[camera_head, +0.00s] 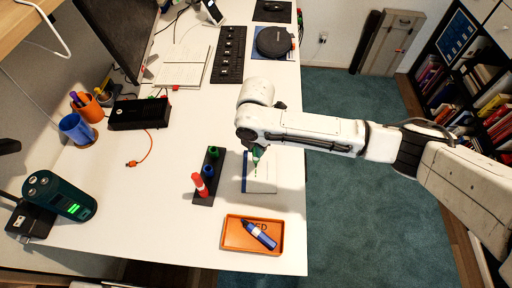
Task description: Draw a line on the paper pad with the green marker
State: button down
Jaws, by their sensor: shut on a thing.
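The paper pad (261,180) is a small white pad with a blue edge, lying on the white desk near its right edge. My gripper (257,152) is above the far part of the pad and is shut on the green marker (257,155). The marker points down toward the pad; I cannot tell whether its tip touches the paper. A small dark mark shows near the middle of the pad, too small to make out. My arm hides part of the pad's far end.
A black marker holder (207,191) with a red marker (199,186) stands left of the pad. An orange tray (229,242) holding a blue marker (258,235) lies nearer. A black keyboard (229,55) and an open notebook (182,66) lie farther back.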

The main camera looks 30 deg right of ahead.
jog(key=shift+w+d, duration=0.4)
jog(key=shift+w, duration=0.15)
dwell(0.4)
notch_tip(320, 180, up, 7)
jog(key=p, duration=0.6)
dwell(0.4)
